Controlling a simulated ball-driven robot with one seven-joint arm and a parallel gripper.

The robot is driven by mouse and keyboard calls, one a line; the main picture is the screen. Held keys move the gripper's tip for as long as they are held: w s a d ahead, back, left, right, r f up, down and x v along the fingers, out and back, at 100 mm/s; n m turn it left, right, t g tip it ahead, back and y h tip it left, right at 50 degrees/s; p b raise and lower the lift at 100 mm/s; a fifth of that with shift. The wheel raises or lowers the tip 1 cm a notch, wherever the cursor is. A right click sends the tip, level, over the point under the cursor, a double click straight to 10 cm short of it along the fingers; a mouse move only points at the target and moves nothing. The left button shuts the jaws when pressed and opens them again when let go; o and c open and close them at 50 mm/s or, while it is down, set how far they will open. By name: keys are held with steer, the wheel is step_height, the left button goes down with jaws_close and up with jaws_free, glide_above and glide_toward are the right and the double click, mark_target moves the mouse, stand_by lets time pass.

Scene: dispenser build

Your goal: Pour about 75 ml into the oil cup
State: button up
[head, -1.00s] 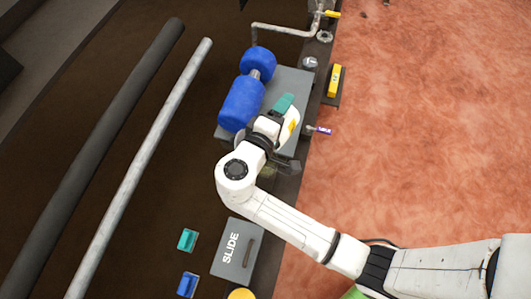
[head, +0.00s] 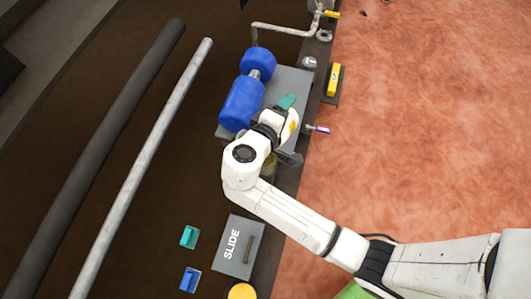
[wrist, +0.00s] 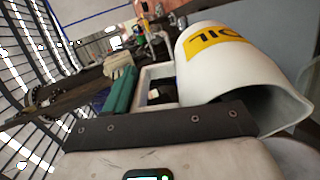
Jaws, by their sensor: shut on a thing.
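A white cup (wrist: 235,65) with a yellow label, its lettering upside down and reading like OIL, fills the right of the wrist view. In the head view the cup (head: 293,121) shows beside my gripper (head: 281,122), in front of the grey plate. My gripper is shut, apparently on this cup, but the fingertips are largely hidden. A teal piece (head: 287,101) sits right at the gripper; it also shows in the wrist view (wrist: 119,92). A small yellowish thing (head: 269,165) shows partly behind my wrist.
A blue double-cylinder (head: 241,103) lies beside the gripper on a grey plate (head: 295,78). A yellow block (head: 334,80) and purple-tipped item (head: 320,129) are on the right. A grey SLIDE panel (head: 238,247), teal tray (head: 189,237) and blue tray (head: 190,280) are lower left.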

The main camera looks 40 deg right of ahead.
steer(key=shift+w+d+p, duration=0.1)
steer(key=shift+d+p, duration=0.05)
steer(key=shift+p, duration=0.3)
steer(key=shift+w+d+f+y+p, duration=0.1)
steer(key=shift+d+f+y+p, duration=0.2)
steer(key=shift+y+p, duration=0.5)
steer(key=p, duration=0.1)
steer(key=f+g+y+p, duration=0.1)
steer(key=p, duration=0.1)
steer(key=shift+w+d+f, duration=0.1)
steer(key=shift+w+d, duration=0.05)
steer(key=shift+d, duration=0.15)
steer(key=shift+f+y, duration=0.2)
steer(key=shift+y, duration=0.1)
steer(key=shift+d+r+p, duration=0.1)
steer(key=shift+r+p, duration=0.1)
steer(key=shift+p, duration=0.4)
